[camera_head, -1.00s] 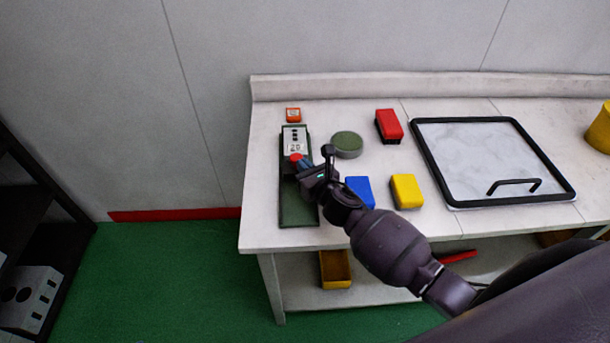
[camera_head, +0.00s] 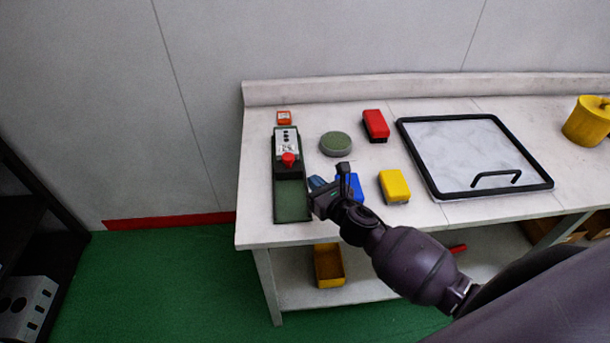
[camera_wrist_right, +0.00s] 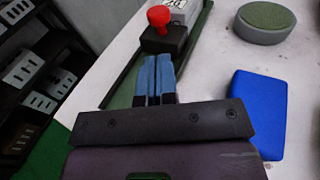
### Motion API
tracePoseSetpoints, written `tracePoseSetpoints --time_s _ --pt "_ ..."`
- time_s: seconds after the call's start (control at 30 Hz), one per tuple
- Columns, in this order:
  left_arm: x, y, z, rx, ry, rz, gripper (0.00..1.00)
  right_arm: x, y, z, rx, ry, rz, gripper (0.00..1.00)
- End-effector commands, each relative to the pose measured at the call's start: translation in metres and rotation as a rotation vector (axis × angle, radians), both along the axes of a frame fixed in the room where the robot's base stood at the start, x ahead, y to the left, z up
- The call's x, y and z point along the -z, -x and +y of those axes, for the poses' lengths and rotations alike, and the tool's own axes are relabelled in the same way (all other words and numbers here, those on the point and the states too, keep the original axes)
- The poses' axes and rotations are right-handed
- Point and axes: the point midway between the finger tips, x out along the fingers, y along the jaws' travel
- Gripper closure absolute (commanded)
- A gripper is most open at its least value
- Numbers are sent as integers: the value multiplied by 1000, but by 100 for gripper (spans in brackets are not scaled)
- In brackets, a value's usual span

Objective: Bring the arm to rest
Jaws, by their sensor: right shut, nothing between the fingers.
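My right gripper (camera_head: 316,183) is over the front left part of the white table (camera_head: 260,228), beside the right edge of a green tray (camera_head: 291,205). Its blue fingers (camera_wrist_right: 154,76) are together with nothing between them in the right wrist view. A device with a red knob (camera_head: 288,159) and a grey, marked panel (camera_head: 286,141) stands at the tray's far end, apart from the fingers. The knob also shows in the right wrist view (camera_wrist_right: 159,17). My left gripper is not in view.
A blue block (camera_head: 350,187) lies close beside my right gripper, partly hidden by it. A yellow block (camera_head: 394,186), a red block (camera_head: 376,125), a round green-topped disc (camera_head: 335,143) and a black-framed panel with a handle (camera_head: 547,184) lie farther right. A yellow pot (camera_head: 587,122) stands at far right.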

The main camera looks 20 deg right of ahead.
Motion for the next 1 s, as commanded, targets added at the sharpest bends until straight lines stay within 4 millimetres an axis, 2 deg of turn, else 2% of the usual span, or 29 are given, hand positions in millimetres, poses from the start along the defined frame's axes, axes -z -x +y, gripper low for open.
tracePoseSetpoints --time_s 0.1,0.3,0.67,0.83,1.0 --pt "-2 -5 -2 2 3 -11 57 -2 21 -4 -1 1 1 100" --pt "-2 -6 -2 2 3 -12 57 -5 41 -8 0 0 0 100" --pt "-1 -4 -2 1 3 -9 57 -6 46 -9 2 -18 3 100" --pt "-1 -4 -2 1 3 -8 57 -5 46 -9 27 -191 41 100" --pt "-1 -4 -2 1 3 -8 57 -6 46 -10 86 -569 129 100"
